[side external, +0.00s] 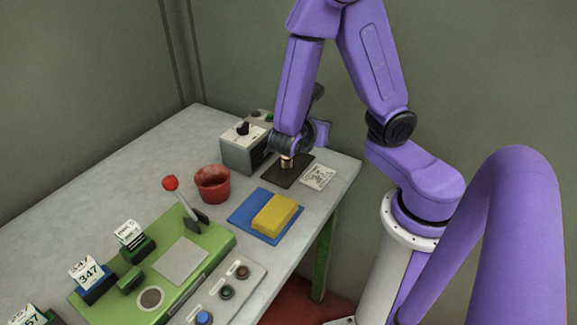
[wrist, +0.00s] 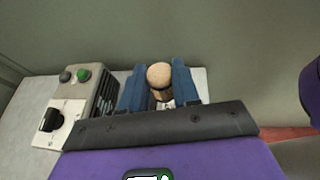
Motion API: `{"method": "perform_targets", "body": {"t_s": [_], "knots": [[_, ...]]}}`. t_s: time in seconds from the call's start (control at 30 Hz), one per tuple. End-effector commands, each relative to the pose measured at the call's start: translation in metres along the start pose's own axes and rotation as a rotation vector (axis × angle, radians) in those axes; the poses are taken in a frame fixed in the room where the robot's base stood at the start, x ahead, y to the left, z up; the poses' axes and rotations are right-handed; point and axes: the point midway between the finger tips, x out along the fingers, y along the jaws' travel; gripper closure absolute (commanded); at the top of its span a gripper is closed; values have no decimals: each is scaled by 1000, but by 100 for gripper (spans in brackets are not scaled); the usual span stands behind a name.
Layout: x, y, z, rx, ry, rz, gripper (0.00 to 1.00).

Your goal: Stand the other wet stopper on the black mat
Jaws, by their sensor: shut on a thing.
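My gripper (wrist: 158,88) is shut on a cork stopper (wrist: 159,76), with one blue finger on each side of it. The stopper has a pale round top and a darker lower part. In the side external view the stopper (side external: 286,161) shows below the fingers, upright over the black mat (side external: 278,181). I cannot tell whether its base touches the mat. The mat lies near the table's far right corner, partly hidden by my gripper. I cannot make out a second stopper in either view.
A grey box with a black knob (side external: 243,130) stands close left of the mat. A white card (side external: 318,176) lies right of it. A red cup (side external: 212,184), a yellow sponge (side external: 274,213) on a blue cloth and a green lever machine (side external: 205,240) stand nearer.

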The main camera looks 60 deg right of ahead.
Motion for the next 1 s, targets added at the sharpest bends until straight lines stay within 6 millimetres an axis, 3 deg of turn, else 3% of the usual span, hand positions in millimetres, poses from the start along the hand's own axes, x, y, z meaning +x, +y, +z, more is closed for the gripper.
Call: {"method": "perform_targets", "body": {"t_s": [0.2, 0.37, 0.47, 0.8, 1.0], "knots": [[-5, -35, 0, 67, 0, -163, 97], [-5, -40, -2, 85, 0, -207, 97], [3, -29, -5, 86, -2, -214, 97], [45, 36, -23, 86, 0, -212, 97], [65, 57, -44, 82, -1, -209, 97]]}}
